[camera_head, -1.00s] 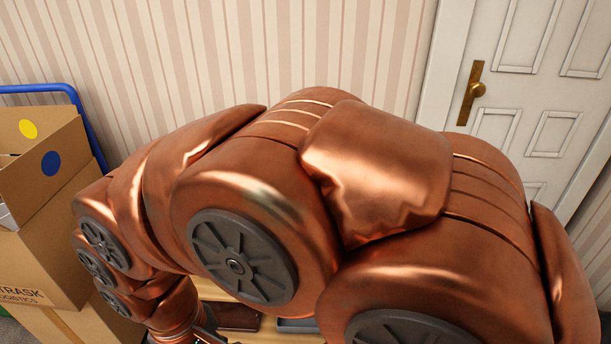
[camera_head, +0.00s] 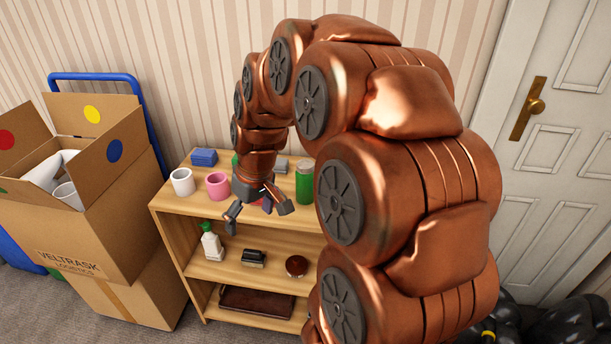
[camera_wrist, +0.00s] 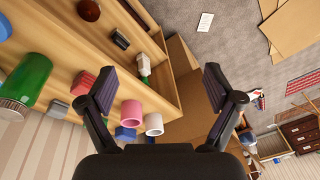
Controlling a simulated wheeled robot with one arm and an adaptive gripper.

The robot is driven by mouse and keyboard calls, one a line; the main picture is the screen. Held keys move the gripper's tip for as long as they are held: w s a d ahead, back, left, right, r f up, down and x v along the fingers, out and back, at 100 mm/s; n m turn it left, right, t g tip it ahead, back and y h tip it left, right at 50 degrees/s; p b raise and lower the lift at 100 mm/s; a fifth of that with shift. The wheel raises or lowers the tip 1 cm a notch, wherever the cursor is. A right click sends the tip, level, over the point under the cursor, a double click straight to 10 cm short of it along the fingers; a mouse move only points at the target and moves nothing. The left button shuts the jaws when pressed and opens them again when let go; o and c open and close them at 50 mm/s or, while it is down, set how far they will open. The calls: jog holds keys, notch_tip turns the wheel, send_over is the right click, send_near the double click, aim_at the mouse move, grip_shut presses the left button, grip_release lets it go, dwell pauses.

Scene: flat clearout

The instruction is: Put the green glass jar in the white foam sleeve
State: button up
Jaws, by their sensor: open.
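The green glass jar (camera_head: 304,187) stands upright with a pale lid on the right of the shelf unit's top. It also shows at the left of the wrist view (camera_wrist: 28,78). Two white forms show in the open carton at left: a bent one (camera_head: 48,170) and a rounded, hollow-looking one (camera_head: 66,196). The latter may be the white foam sleeve; I cannot tell for sure. My gripper (camera_head: 257,207) hangs at the shelf top's front edge, left of the jar and apart from it. Its fingers are spread and empty in the wrist view (camera_wrist: 158,88).
A white cup (camera_head: 182,182), a pink cup (camera_head: 218,186) and a blue block (camera_head: 204,157) stand on the wooden shelf unit (camera_head: 172,204). The carton (camera_head: 105,235) stands left, flaps open. Lower shelves hold a spray bottle (camera_head: 211,242) and brush (camera_head: 253,258). Black bags (camera_head: 560,325) lie right.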

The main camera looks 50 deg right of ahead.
jog(key=w+d+r+t+p, duration=0.1)
jog(key=w+d, duration=0.2)
jog(key=d, duration=0.3)
jog(key=w+d+t+p, duration=0.1)
jog(key=w+d, duration=0.2)
jog(key=d, duration=0.3)
jog(key=m+h+p, duration=0.1)
jog(key=h+p, duration=0.1)
send_near(305, 163)
jog(key=shift+t, duration=0.3)
jog(key=x, duration=0.5)
jog(key=shift+s+a+f, duration=0.1)
jog(key=shift+s+a, duration=0.05)
jog(key=shift+s, duration=0.25)
jog(key=shift+f, duration=0.15)
jog(key=shift+p+x, duration=1.7)
jog(key=shift+x, duration=2.05)
jog(key=shift+w, duration=0.1)
jog(key=c, duration=1.6)
